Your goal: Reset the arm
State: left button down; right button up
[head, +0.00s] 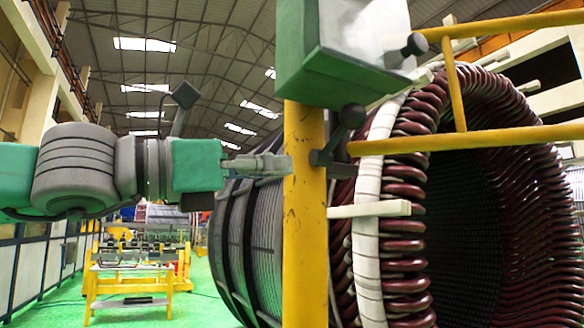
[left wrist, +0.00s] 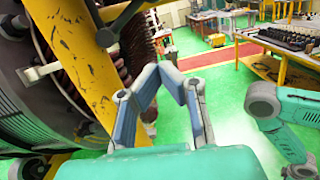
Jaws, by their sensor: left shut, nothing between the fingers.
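My left arm comes in from the left in the head view, reaching level towards the yellow post (head: 306,215). My left gripper (head: 278,164) is shut and empty, its tip by the left side of the post; I cannot tell whether they touch. In the left wrist view the two fingers of the left gripper (left wrist: 172,72) come together with nothing between them, over green floor. The stator (head: 375,215), with dark red coils and a white band, stands behind the post. My right gripper is not in view.
Yellow rails (head: 470,136) cross in front of the stator. A green box (head: 335,70) with dark knobs sits high by the post. A yellow-framed workbench (head: 130,270) stands at the back left.

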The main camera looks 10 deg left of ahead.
pick_arm(q)
jog(key=shift+w, duration=0.15)
jog(key=shift+d, duration=0.35)
